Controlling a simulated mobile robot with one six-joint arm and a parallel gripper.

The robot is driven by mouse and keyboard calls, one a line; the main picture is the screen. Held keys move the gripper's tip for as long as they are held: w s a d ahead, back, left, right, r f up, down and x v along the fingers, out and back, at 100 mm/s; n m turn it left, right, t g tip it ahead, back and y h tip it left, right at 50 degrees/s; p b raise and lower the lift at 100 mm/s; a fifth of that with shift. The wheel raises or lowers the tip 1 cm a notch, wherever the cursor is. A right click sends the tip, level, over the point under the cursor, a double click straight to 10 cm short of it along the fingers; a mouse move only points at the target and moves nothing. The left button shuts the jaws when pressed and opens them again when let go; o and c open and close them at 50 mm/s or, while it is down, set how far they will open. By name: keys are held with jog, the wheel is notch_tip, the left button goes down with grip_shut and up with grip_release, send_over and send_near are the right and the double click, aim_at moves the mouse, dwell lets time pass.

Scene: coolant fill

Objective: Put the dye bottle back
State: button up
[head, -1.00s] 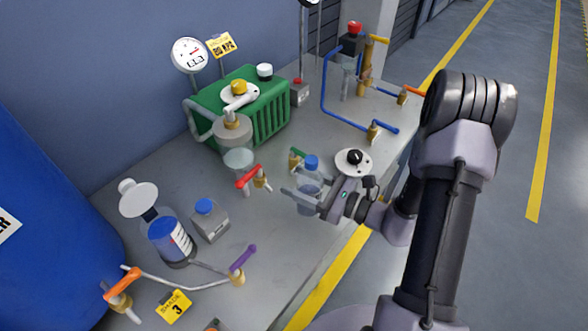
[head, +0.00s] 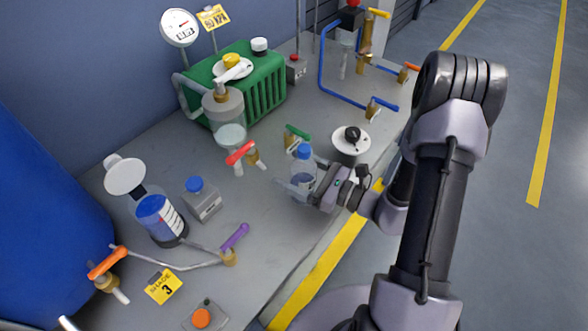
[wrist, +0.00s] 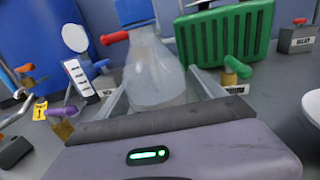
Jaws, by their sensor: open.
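A clear bottle with a blue cap (head: 304,176), which I take to be the dye bottle, appears upright on the grey bench near its front edge. It also shows large in the wrist view (wrist: 158,75), with pale contents. I see no label on it. My gripper (head: 300,188) is open, with its fingers low on either side of the bottle. In the wrist view a finger shows on each side of the bottle. The bottle's base is hidden in the wrist view, and whether it rests fully on the bench is hard to tell.
A green-handled valve (head: 297,132) stands just behind the bottle, and a round white plate with a black knob (head: 351,137) is to the right. A red-handled valve (head: 240,152) is to the left. The bench front, left of the bottle, is clear up to the purple-handled valve (head: 234,238).

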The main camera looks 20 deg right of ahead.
jog(key=shift+r+p, duration=0.3)
jog(key=p+v, duration=0.2)
jog(key=v, duration=1)
jog(key=shift+f, duration=0.1)
